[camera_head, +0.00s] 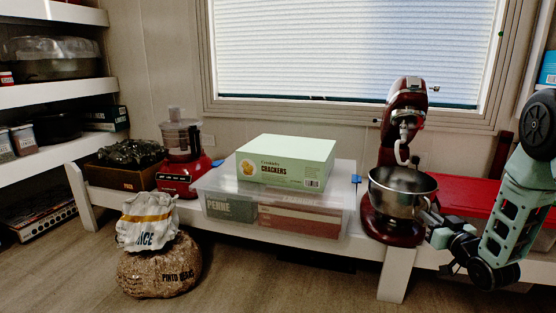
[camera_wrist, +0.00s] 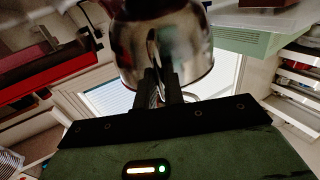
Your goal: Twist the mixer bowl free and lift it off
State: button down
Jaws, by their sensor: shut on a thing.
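The steel mixer bowl (camera_head: 402,196) sits upright on the base of the dark red stand mixer (camera_head: 392,236). The mixer head (camera_head: 405,100) is tilted up above it, with the beater over the bowl. My gripper (camera_head: 430,222) reaches in from the right, low beside the bowl. In the wrist view the bowl (camera_wrist: 195,50) fills the upper middle, and its handle (camera_wrist: 153,48) runs down between my two fingers (camera_wrist: 162,90). The fingers are shut on the handle. The seat under the bowl is mostly hidden.
A clear bin (camera_head: 345,210) with a crackers box (camera_head: 286,162) on top stands left of the mixer on the low white shelf. A red food processor (camera_head: 180,160) is farther left. A red case (camera_head: 465,195) lies behind my arm. Sacks stand on the floor.

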jog(key=shift+w+r, duration=0.1)
jog(key=shift+r, duration=0.2)
jog(key=shift+r+p, duration=0.9)
jog(key=shift+r, duration=0.1)
jog(key=shift+r, duration=0.2)
